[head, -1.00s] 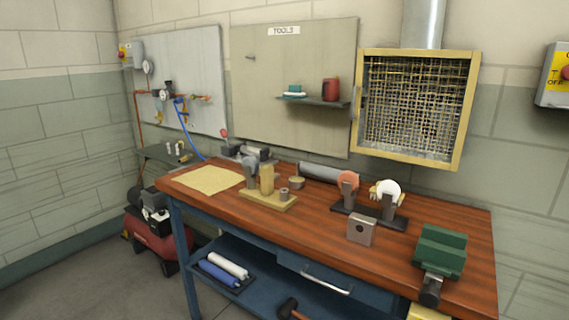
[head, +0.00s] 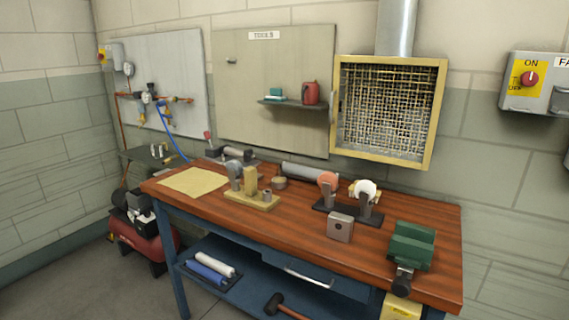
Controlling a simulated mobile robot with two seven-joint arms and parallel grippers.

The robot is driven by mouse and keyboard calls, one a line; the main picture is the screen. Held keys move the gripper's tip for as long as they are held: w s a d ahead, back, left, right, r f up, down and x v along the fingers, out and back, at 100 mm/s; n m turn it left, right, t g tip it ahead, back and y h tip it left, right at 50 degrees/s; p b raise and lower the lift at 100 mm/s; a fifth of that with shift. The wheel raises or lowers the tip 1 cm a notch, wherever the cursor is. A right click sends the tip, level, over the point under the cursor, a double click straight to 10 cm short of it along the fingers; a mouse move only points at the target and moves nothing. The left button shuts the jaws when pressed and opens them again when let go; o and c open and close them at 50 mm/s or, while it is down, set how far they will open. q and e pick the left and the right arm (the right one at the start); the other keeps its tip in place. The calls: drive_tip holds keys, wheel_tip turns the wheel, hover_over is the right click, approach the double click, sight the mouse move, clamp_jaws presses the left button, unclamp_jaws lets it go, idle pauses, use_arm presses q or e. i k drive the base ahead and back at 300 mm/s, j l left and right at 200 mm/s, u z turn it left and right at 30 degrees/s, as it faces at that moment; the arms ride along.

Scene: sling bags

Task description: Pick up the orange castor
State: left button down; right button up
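The orange castor (head: 327,179) appears as an orange wheel in a grey fork, upright on a dark stand (head: 345,211) on the wooden workbench (head: 290,225). A white-wheeled castor (head: 364,189) stands on the same stand just to its right. A grey-wheeled castor (head: 235,173) is farther left, by a yellow wooden block fixture (head: 252,196). Neither of my grippers shows in the head view.
A grey metal block (head: 340,227) stands in front of the stand. A green vise (head: 411,247) is at the bench's right end. A yellow cloth (head: 194,181) lies at the left. A grey roll (head: 308,172) lies behind. Floor left of the bench holds a red compressor (head: 140,235).

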sight(328, 180)
drive_tip(key=i+j+z, duration=0.25)
drive_tip(key=i+j, duration=0.15)
drive_tip(key=j, duration=0.15)
drive_tip(key=i+j+z, duration=0.15)
drive_tip(key=j, duration=0.2)
drive_tip(key=i+j+z, duration=0.25)
drive_tip(key=j, duration=0.4)
drive_tip(key=i+j+z, duration=0.1)
drive_tip(key=i+j, duration=0.15)
drive_tip(key=j, duration=0.15)
